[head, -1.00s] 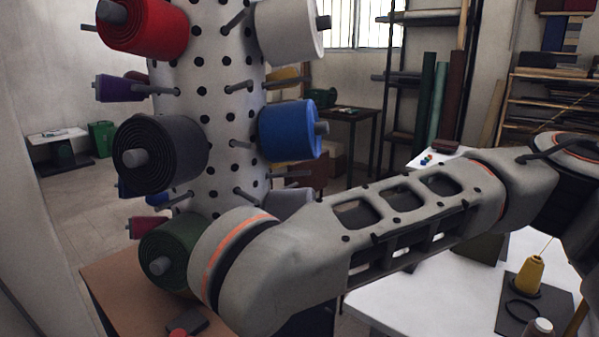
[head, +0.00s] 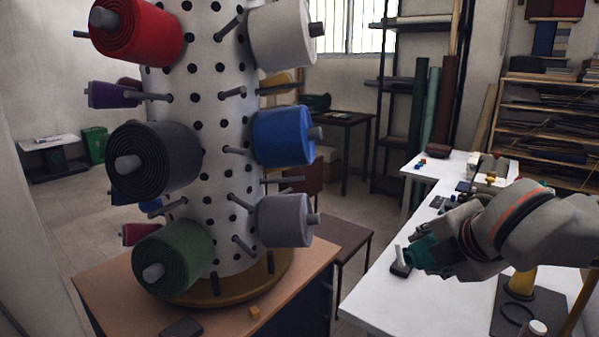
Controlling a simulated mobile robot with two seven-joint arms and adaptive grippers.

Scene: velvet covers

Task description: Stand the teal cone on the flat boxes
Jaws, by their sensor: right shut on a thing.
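My right gripper (head: 440,254) reaches in from the right, over the white table. It is shut on a teal thing (head: 422,252), which looks like the teal cone. The cone lies tilted to the side, its far part hidden by the fingers. A small dark item with a pale upright part (head: 400,268) is just left of it; I cannot tell whether they touch. I cannot clearly pick out the flat boxes. A dark flat item (head: 182,328) lies at the front of the brown table, cut by the frame's bottom edge. My left gripper is not in view.
A white pegged column (head: 222,190) with several fabric rolls stands on the brown table (head: 312,262). On the white table (head: 385,310), a yellow cone (head: 521,284) stands at right and small items lie behind my gripper.

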